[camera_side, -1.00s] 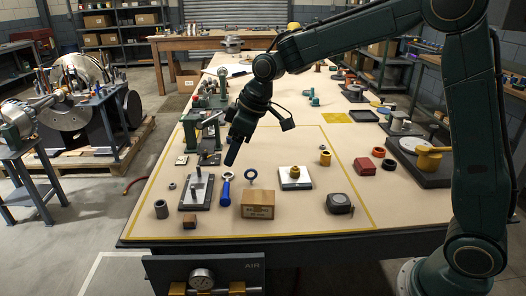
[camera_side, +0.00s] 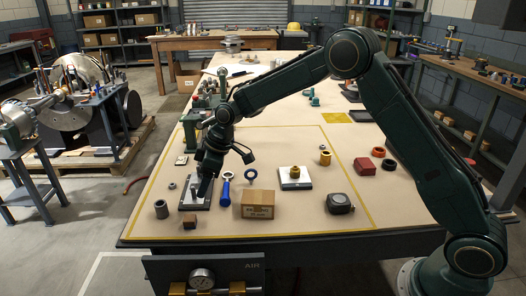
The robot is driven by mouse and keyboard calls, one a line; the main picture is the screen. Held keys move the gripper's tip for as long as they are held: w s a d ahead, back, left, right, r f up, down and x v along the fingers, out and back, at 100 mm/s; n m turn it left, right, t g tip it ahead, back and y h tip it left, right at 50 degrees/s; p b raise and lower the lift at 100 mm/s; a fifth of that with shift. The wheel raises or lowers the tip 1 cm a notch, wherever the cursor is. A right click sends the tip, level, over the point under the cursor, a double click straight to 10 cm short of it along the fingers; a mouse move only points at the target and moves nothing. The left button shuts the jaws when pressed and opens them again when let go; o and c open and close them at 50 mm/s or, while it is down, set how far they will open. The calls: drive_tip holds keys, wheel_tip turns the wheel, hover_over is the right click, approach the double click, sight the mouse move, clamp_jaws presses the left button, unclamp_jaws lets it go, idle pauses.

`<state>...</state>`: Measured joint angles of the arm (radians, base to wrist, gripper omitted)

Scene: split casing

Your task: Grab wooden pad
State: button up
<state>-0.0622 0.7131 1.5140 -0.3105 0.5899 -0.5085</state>
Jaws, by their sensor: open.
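A small brown wooden block (camera_side: 190,222), which looks like the wooden pad, lies on the table near its front left. My gripper (camera_side: 199,194) points down over the dark plate (camera_side: 190,205) just behind the block. It is open, apart from the block, and nothing shows held in it. My gripper hides most of the upright post on that plate. The fingertips are small and dark, so their exact height above the plate is hard to tell.
A tape measure (camera_side: 340,203) is further right. The table's front strip is clear.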

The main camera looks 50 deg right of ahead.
hover_over(191, 218)
drive_tip(key=s+d, duration=0.2)
drive_tip(key=shift+w+a+f, duration=0.1)
drive_tip(key=shift+w+f, duration=0.05)
drive_tip(key=shift+f, duration=3.7)
drive_tip(key=shift+x, duration=2.6)
drive_tip(key=c, duration=1.1)
drive_tip(key=shift+o, duration=0.2)
drive_tip(key=shift+r, duration=0.15)
wheel_tip(191, 218, up, 20)
